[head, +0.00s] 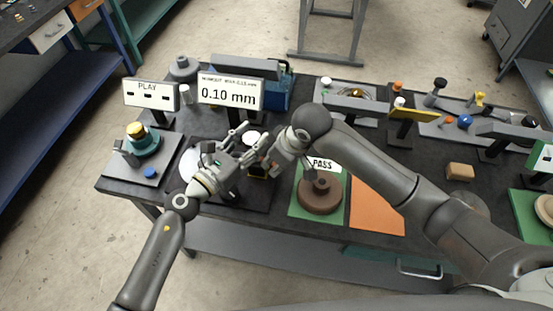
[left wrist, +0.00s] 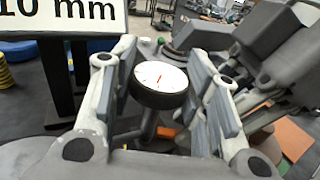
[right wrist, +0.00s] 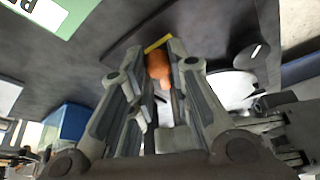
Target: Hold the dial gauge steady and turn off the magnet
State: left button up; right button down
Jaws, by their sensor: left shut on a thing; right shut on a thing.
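The dial gauge (left wrist: 160,85) has a white round face and a dark rim. It sits between the fingers of my left gripper (left wrist: 168,100), which is shut on it; its face also shows in the head view (head: 252,138). My right gripper (right wrist: 160,95) is shut on an orange knob (right wrist: 158,68) beside a yellow strip, low on the dark magnet base. In the head view, the magnet base (head: 257,172) is mostly hidden by both hands, just below the gauge. The knob's switch position cannot be told.
A display (head: 231,94) reads 0.10 mm behind the hands. A PLAY sign (head: 151,94) stands at the left. A brown round part (head: 319,195) sits on a green mat by a PASS sign (head: 321,163). An orange mat (head: 377,207) lies bare to its right.

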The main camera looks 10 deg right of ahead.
pick_arm(q)
jog(key=shift+f, duration=0.15)
pick_arm(e)
jog(key=shift+m, duration=0.3)
jog(key=shift+a, duration=0.1)
jog(key=c, duration=1.5)
grip_release()
jog(key=shift+s, duration=0.1)
jog(key=shift+o, duration=0.2)
jog(key=shift+r, duration=0.15)
jog(key=v, duration=1.2)
jog(key=shift+s, duration=0.15)
pick_arm(q)
jog(key=o, duration=1.4)
jog(key=shift+c, duration=0.2)
